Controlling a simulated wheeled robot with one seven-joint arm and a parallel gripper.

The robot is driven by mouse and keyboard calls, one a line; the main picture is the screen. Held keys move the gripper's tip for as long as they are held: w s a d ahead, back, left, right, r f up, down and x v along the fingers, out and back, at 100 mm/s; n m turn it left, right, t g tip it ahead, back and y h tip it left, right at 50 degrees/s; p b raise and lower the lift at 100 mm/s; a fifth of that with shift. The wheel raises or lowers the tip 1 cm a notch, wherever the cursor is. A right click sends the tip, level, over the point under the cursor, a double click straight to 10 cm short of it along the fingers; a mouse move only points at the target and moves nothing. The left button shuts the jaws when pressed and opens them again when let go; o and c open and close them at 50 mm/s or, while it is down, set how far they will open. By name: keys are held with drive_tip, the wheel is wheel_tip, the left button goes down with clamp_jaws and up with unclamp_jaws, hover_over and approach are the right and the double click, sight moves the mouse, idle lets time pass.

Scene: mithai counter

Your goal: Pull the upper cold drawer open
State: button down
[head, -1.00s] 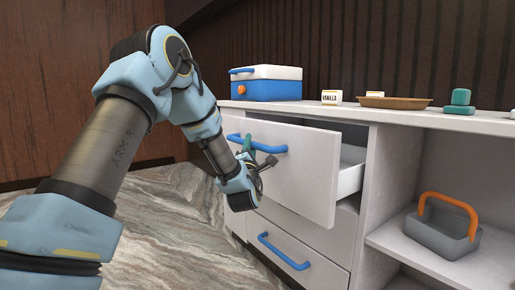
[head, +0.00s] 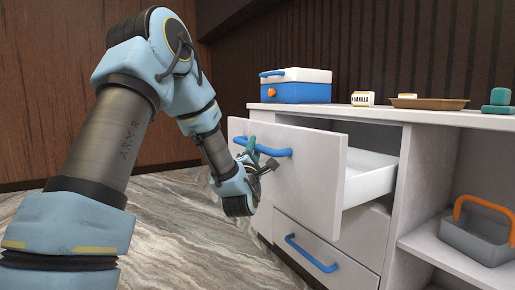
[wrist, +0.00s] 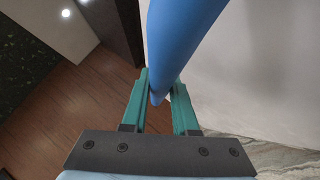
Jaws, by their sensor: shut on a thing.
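The upper cold drawer (head: 330,180) is partly pulled out of the white counter, and its white inner side wall shows. Its blue bar handle (head: 272,151) runs across the front near the top. My gripper (head: 256,156) is at the handle's middle. In the wrist view my gripper (wrist: 159,92) has its two green fingers on either side of the blue handle (wrist: 178,40), shut on it. The drawer's inside floor is hidden from the head view.
A lower drawer (head: 300,225) with a blue handle (head: 312,254) is shut below. A blue and white box (head: 296,88), a vanilla carton (head: 362,98) and a brown tray (head: 428,104) stand on the counter top. A grey basket (head: 478,240) sits on the right shelf. Marble floor lies open at left.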

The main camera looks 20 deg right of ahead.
drive_tip(key=shift+f, duration=0.1)
drive_tip(key=c, duration=0.7)
unclamp_jaws()
drive_tip(key=v, duration=1)
drive_tip(key=shift+s+a+f+p, duration=0.1)
drive_tip(key=shift+s+p, duration=0.3)
